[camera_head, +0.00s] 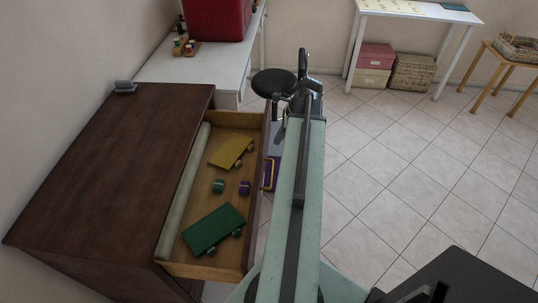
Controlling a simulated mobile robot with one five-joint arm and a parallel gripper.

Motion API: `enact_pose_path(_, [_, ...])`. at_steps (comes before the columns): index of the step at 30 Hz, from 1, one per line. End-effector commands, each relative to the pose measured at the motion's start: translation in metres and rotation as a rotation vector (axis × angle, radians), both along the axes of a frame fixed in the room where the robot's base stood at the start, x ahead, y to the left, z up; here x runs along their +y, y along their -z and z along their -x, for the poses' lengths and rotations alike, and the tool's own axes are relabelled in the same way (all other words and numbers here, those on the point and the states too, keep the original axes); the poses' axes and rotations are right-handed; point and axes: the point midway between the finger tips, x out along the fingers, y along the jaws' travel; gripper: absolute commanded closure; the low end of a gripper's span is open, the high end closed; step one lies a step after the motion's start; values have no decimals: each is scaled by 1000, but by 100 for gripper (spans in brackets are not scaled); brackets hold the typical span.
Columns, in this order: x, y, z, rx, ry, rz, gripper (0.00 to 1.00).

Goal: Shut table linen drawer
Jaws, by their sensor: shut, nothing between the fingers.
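The table linen drawer (206,270) stands pulled out from the right side of a dark brown wooden cabinet (110,160). Its brass-coloured handle (268,174) shows on the front panel, just left of my arm. Inside lie a yellow piece (230,151), a green piece (212,229), small green and purple round items (244,187), and a long pale roll along the cabinet side. My gripper (281,98) is shut and empty at the far end of my pale green arm, beyond the drawer's far right corner. It appears apart from the drawer.
A white desk (190,66) with a red box (217,18) stands behind the cabinet. A black round stool seat (271,81) is near my gripper. A white table (420,10) with boxes (374,57) beneath is at the back. Tiled floor (400,170) to the right is clear.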

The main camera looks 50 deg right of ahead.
Motion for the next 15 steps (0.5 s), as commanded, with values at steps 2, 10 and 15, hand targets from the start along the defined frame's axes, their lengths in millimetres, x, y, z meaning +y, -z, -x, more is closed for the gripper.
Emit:
enact_pose_path(2, [-2,1,3,0,6,0,100])
enact_pose_path(10, [-2,33,0,0,19,0,100])
enact_pose_path(15, [4,66,-9,0,21,0,100])
